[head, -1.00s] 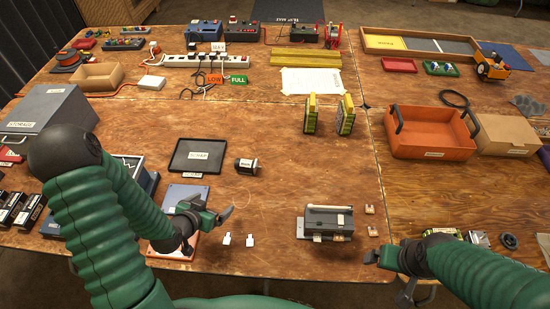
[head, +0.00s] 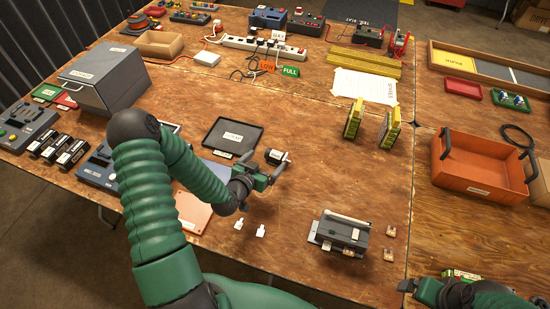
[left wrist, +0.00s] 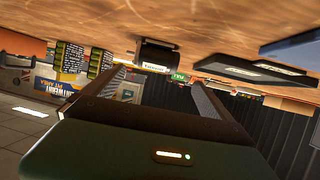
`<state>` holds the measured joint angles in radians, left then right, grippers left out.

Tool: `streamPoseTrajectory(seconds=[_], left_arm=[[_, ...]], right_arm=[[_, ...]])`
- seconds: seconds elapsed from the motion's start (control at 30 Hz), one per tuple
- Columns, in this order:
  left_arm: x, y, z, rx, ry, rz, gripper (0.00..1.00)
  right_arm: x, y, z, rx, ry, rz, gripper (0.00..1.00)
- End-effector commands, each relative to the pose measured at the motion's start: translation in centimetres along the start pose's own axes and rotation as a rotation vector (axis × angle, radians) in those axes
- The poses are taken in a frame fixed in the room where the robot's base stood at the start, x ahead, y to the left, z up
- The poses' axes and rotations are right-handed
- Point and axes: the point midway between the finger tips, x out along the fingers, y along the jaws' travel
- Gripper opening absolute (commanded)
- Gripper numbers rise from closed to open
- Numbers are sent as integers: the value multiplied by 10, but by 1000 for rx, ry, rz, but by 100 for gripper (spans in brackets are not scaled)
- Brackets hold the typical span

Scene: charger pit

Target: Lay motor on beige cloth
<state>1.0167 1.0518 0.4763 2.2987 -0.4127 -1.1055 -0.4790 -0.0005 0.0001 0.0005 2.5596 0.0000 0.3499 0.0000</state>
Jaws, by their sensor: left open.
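The motor (head: 276,157), a small dark cylinder with a white label, lies on the wooden table right of the black tray. My left gripper (head: 266,172) is open just in front of it, its fingers pointing at it. In the left wrist view the motor (left wrist: 156,54) shows beyond and between the spread fingers (left wrist: 155,80), against the tabletop, which is at the top of that picture. A pale cream cloth (head: 365,85) lies flat at the back, right of the power strip. My right gripper (head: 408,286) is at the bottom right edge, its jaw opening unclear.
The black tray (head: 233,137) is left of the motor. Two yellow-and-black upright packs (head: 354,118) stand between the motor and the orange bin (head: 478,166). A grey device (head: 342,231) and two white connectors (head: 260,230) lie nearer. Table between motor and packs is clear.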

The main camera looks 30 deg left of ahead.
Motion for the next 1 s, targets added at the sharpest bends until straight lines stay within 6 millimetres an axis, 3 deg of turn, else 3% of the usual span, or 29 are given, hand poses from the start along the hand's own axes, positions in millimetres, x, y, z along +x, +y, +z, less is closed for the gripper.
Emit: streamPoseTrajectory(seconds=[0.4, 0.63, 1.0], left_arm=[[60, -1, 1, -7, -1, 2, 96], [60, 1, 0, -3, -1, 0, 96], [61, 1, 0, -4, 0, 1, 47]], right_arm=[[0, 0, 0, 1, -1, 0, 92], [0, 0, 0, 1, 0, 0, 92], [0, 0, 0, 1, 0, 0, 92]])
